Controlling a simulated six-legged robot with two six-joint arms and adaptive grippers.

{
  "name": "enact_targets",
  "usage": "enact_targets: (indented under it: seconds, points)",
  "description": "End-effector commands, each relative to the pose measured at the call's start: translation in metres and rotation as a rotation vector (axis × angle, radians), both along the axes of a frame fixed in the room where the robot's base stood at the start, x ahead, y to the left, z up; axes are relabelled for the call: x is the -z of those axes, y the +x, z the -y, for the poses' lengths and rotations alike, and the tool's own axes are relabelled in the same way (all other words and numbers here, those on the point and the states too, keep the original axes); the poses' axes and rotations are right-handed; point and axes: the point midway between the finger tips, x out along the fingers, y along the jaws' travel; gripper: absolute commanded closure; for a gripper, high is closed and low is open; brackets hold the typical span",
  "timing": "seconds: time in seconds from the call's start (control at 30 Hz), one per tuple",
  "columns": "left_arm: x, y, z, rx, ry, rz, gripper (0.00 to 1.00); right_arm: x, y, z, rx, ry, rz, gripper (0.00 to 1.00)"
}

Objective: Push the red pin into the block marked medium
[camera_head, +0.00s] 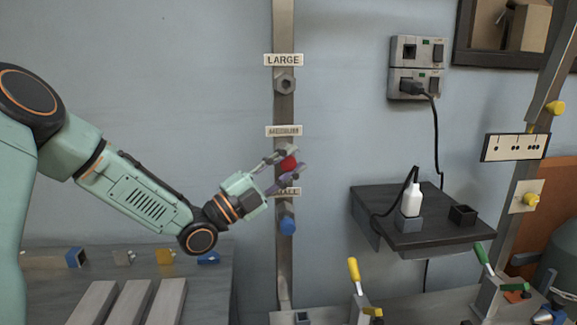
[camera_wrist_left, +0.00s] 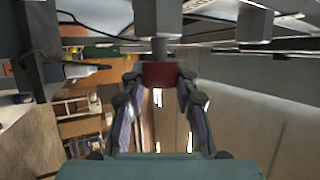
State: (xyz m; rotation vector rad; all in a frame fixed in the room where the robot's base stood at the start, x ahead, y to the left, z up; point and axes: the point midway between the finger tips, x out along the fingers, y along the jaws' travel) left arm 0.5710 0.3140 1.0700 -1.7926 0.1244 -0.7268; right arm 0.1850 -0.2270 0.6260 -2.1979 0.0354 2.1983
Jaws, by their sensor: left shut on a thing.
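My left gripper (camera_head: 284,172) is shut on the red pin (camera_head: 288,163) in front of the upright post (camera_head: 285,110). The pin's red head (camera_wrist_left: 160,74) is between the fingertips in the left wrist view. Its grey shaft (camera_wrist_left: 159,47) runs straight to a grey block (camera_wrist_left: 158,18). The shaft appears to meet the block's face; I cannot tell how deep it goes. In the head view the medium label (camera_head: 283,131) is just above the gripper, and the block under it is mostly hidden by the gripper and pin. My right gripper is not in view.
The large block (camera_head: 285,83) is higher on the post. A blue pin (camera_head: 288,226) is at the small block, below my gripper. A workbench (camera_head: 215,285) is at lower left.

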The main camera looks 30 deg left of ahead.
Motion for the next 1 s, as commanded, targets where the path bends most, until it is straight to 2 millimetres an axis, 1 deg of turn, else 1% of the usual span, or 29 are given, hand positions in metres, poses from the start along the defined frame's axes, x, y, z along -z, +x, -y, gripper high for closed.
enact_targets:
  seconds: [0.07,0.1,0.4,1.0]
  points:
    - [0.0002,0.0014,-0.0011,0.0,0.001,0.0,1.0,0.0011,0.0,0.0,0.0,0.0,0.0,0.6]
    - [0.0,0.0013,-0.0011,0.0,0.0,0.0,0.68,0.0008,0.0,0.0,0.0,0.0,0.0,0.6]
    - [-0.0002,0.0012,-0.001,0.0,0.0,0.0,0.44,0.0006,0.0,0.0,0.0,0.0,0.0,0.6]
    - [-0.0001,0.0011,-0.001,-0.001,0.0,0.0,0.44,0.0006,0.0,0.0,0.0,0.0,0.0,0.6]
